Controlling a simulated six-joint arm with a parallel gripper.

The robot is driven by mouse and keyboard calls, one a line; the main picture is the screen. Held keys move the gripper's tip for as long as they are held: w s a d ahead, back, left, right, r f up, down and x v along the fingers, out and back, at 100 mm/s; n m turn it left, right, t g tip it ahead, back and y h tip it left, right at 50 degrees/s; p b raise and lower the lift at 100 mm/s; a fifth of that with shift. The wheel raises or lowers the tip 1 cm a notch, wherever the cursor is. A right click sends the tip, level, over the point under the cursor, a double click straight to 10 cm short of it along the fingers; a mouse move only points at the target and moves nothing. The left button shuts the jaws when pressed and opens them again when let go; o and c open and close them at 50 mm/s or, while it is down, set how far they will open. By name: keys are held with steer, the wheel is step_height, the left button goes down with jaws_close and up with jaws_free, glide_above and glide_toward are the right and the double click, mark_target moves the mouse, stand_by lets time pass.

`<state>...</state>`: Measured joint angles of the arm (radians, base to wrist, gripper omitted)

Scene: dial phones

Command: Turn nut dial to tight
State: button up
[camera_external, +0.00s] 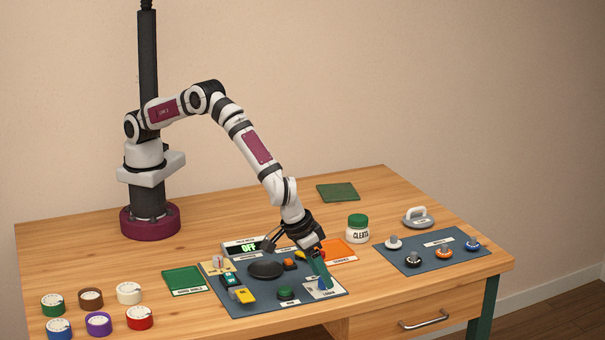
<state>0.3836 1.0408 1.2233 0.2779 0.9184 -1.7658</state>
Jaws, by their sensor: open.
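No dial in view carries a label I can read as "nut". Several round dials with white tops stand at the front left: green (53,303), brown (90,298), white (129,292), blue (59,327), purple (98,323) and red (139,316). My gripper (317,268) points down over the right part of a blue-grey panel (262,305), far to the right of these dials. It is open. Just below it is a pale labelled plate (312,294) with a small blue part; whether the fingers touch it cannot be told.
The panel holds a black round pan (266,269), a green button (286,294), yellow parts (243,296) and an "OFF" display (248,247). A green-lidded jar (357,229) stands right of my gripper. Another mat (405,262) holds several knobs.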

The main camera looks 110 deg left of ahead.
steer(key=shift+w+a+f, duration=0.1)
steer(key=shift+w+f, duration=0.05)
steer(key=shift+f, duration=0.3)
jaws_close()
steer(key=shift+m, duration=0.3)
steer(key=m+h, duration=0.1)
steer(key=m, duration=0.2)
steer(key=shift+a+m+t, duration=0.15)
steer(key=shift+m+t, duration=0.15)
steer(key=shift+t, duration=0.1)
steer(key=m+h, duration=0.1)
steer(key=m, duration=0.1)
steer(key=m+h, duration=0.1)
steer(key=m, duration=0.1)
steer(key=shift+a+m+t, duration=0.15)
steer(key=shift+m+t, duration=0.15)
steer(key=m+h, duration=0.1)
steer(key=m, duration=0.3)
steer(key=shift+a+h, duration=0.1)
steer(key=shift+h, duration=0.3)
steer(key=shift+m+g+h, duration=0.5)
steer(key=shift+m+h, duration=0.2)
steer(key=shift+m, duration=1.4)
steer(key=shift+a, duration=0.1)
